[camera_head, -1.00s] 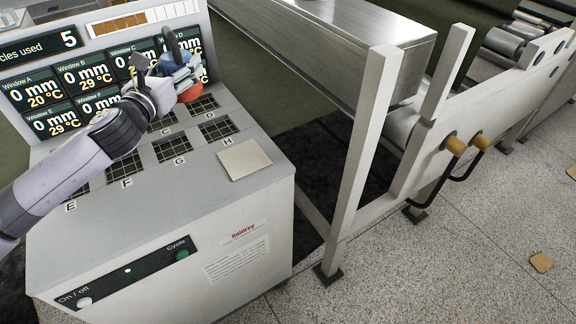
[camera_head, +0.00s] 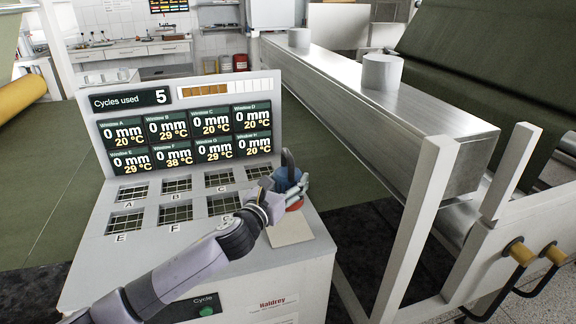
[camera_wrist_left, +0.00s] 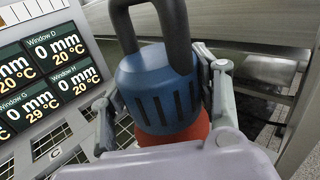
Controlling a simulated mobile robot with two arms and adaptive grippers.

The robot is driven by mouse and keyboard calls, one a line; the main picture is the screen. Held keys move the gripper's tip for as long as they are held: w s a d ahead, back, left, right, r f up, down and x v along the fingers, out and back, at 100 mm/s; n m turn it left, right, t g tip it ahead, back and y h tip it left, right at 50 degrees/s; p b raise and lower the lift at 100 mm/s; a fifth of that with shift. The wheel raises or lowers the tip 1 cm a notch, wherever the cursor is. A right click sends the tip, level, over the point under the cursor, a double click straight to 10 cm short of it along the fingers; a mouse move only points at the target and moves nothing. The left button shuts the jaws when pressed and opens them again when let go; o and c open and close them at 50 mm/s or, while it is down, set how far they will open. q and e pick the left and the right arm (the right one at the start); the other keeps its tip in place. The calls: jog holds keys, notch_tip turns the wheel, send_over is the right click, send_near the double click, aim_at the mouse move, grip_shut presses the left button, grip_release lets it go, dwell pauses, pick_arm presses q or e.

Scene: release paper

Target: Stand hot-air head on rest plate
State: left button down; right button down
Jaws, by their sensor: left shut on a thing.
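The hot-air head (camera_head: 287,178) has a blue slotted body, a dark loop handle on top and a red-orange lower part. My left gripper (camera_head: 290,192) is shut on it, with a finger on each side of the blue body in the left wrist view (camera_wrist_left: 158,92). The head looks roughly upright. The beige square rest plate (camera_head: 290,232) lies on the machine top at its right front corner. The head shows at the plate's far edge; I cannot tell whether it touches anything below. The wrist view does not show the plate. My right gripper is not in view.
The display panel (camera_head: 180,125) stands behind the lettered grid windows (camera_head: 173,214) on the machine top. A long metal beam (camera_head: 400,115) and a pale frame post (camera_head: 418,230) stand to the right. Cycle and on/off controls are on the front face.

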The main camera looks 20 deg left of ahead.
pick_arm(q)
notch_tip(320, 180, down, 4)
jog(key=shift+f, duration=0.1)
jog(key=shift+f+b, duration=0.7)
jog(key=shift+f, duration=1.45)
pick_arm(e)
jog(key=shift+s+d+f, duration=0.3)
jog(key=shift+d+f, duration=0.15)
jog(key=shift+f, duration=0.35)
pick_arm(q)
jog(key=shift+f, duration=0.15)
jog(key=c, duration=0.9)
grip_release()
jog(key=shift+f, duration=0.2)
jog(key=shift+c, duration=0.2)
jog(key=o, duration=0.4)
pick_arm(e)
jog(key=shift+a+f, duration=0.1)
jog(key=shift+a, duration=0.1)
